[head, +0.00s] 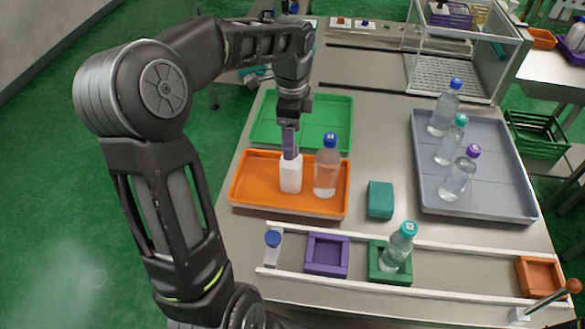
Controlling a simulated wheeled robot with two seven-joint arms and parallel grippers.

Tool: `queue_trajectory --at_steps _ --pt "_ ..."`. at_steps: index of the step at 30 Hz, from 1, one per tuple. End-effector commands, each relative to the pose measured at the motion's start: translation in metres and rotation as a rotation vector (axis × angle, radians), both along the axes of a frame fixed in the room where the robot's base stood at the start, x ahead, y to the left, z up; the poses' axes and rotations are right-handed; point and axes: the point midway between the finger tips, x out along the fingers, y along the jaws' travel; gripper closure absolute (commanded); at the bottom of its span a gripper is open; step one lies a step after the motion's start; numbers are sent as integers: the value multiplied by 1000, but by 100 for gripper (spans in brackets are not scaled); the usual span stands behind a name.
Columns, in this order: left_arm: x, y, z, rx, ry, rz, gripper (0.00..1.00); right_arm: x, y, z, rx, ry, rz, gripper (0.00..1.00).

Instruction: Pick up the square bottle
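A white square bottle (291,176) stands upright in the orange tray (250,203). My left gripper (290,151) points straight down over its top, and the fingers hide the cap and neck. I see the fingers nearly edge-on, so I cannot tell whether they are closed on the bottle or only around or above it. A clear round bottle with a blue cap (327,172) stands just right of the white bottle in the same tray. My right gripper is not in view.
A green tray (335,107) lies behind the orange one. A teal block (380,199) is to the right. A grey tray (485,200) holds 3 clear bottles. In front, a white-railed track (450,243) carries purple (327,254), green (378,273) and brown holders (540,277); a teal-capped bottle (398,246) stands in the green one.

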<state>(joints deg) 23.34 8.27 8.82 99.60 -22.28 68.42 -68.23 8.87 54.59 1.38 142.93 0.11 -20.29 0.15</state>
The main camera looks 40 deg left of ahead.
Motion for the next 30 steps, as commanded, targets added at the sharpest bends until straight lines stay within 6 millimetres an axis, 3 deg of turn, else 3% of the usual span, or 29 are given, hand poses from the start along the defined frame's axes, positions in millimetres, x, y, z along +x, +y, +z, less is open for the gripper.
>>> queue_trajectory --at_steps 7,19,30 --pt "-1 0 -23 -1 3 0 24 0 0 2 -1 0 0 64" --pt "-2 0 -30 -1 4 0 24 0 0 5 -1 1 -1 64" --pt "-4 0 -75 -1 3 1 24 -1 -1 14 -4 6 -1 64"
